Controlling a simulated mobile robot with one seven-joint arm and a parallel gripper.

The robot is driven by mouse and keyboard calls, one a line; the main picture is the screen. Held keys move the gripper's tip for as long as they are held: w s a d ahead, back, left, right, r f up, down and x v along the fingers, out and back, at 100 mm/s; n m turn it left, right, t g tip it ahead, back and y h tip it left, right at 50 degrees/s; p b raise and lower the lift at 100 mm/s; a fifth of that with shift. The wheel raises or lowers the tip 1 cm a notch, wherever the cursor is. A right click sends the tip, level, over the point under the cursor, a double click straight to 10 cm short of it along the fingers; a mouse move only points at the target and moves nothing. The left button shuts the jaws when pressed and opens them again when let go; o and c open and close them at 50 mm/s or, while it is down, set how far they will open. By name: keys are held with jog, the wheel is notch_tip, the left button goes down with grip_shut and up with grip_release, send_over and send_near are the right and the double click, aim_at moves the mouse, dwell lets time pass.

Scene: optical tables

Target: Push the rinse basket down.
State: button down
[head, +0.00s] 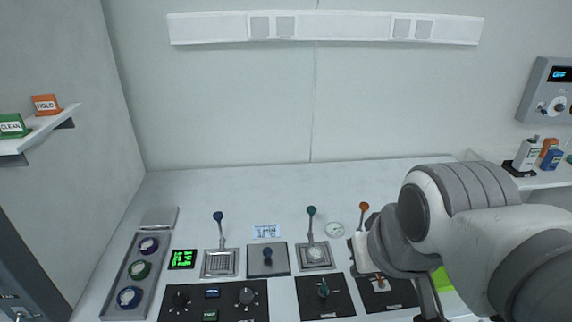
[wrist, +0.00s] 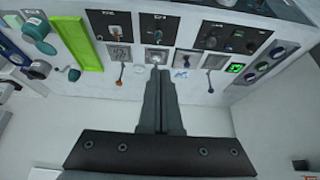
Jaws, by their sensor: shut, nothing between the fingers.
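Three lever stations stand in a row on the white table. A grated basket (head: 220,264) with a blue-knobbed lever (head: 218,216) is at left. Another basket (head: 315,256) with a teal-knobbed lever (head: 311,211) is in the middle. An orange-knobbed lever (head: 363,207) is at right, its base hidden by my arm. I cannot read which is the rinse basket. My gripper (wrist: 158,72) is shut and empty, its fingertips overlapping the middle station in the wrist view; contact cannot be told. The orange lever (wrist: 121,74) and blue lever (wrist: 208,76) show on either side.
A grey switch panel (head: 268,260) sits between the left and middle baskets. Black knob panels (head: 325,297) line the front. A strip of round knobs (head: 140,268) is at left and a green tray (wrist: 77,43) lies past the orange lever. A wall stands behind.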

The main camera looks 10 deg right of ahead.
jog(key=w+r+n+g+p, duration=0.15)
jog(key=w+r+p, duration=0.35)
jog(key=w, duration=0.5)
jog(key=n+g+p, duration=0.3)
jog(key=g+p, duration=0.2)
jog(key=p, duration=0.3)
send_over(311, 207)
jog(key=f, duration=1.6)
jog(key=shift+w+a+f, duration=0.2)
jog(key=shift+w+f, duration=0.2)
jog(key=shift+s+d+f+b, duration=0.15)
jog(key=shift+f+b, duration=0.6)
jog(key=shift+f, duration=1)
jog(key=shift+s+f+b, duration=0.2)
jog(key=shift+f+b, duration=0.5)
jog(key=shift+f, duration=1.05)
